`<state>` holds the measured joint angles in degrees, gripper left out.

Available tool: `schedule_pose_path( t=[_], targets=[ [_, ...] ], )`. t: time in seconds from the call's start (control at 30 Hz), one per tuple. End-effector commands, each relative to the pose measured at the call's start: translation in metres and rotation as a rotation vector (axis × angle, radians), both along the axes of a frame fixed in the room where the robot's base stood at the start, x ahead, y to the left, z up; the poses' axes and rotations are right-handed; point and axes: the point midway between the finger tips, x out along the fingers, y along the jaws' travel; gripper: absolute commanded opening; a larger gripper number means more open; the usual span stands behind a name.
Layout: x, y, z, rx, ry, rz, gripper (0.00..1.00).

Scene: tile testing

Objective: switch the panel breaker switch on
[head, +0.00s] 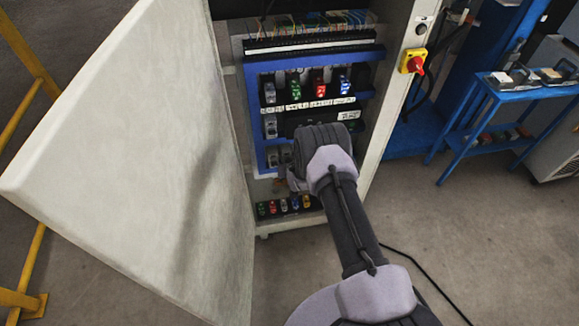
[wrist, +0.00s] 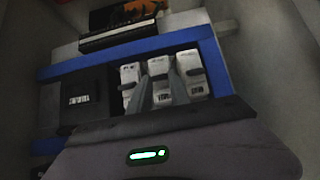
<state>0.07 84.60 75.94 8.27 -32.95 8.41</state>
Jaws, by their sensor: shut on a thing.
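In the wrist view a row of white panel breakers sits on a blue rail: a left one (wrist: 130,74), a middle one (wrist: 159,69) and a right one (wrist: 190,68), with dark levers on the outer two. My gripper (wrist: 162,84) reaches up to the middle breaker, one grey finger on each side of its lower part. It is shut on the middle breaker's switch. The fingers hide part of that switch, so its position cannot be told. In the head view my arm reaches into the open cabinet and hides most of this row.
The cabinet door (head: 130,150) stands wide open at the left. Inside are colored modules, green (head: 295,88) and red (head: 320,86). A red knob (head: 415,64) on a yellow plate is on the right cabinet edge. A black box (wrist: 82,100) sits left of the breakers.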

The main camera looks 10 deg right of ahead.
Motion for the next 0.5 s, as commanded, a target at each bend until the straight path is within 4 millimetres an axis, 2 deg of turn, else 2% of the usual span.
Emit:
schedule_pose_path(
  t=[0.5],
  targets=[
    [0.0041,-0.0001,0.0049,0.001,0.118,-0.001,0.00]
  ],
)
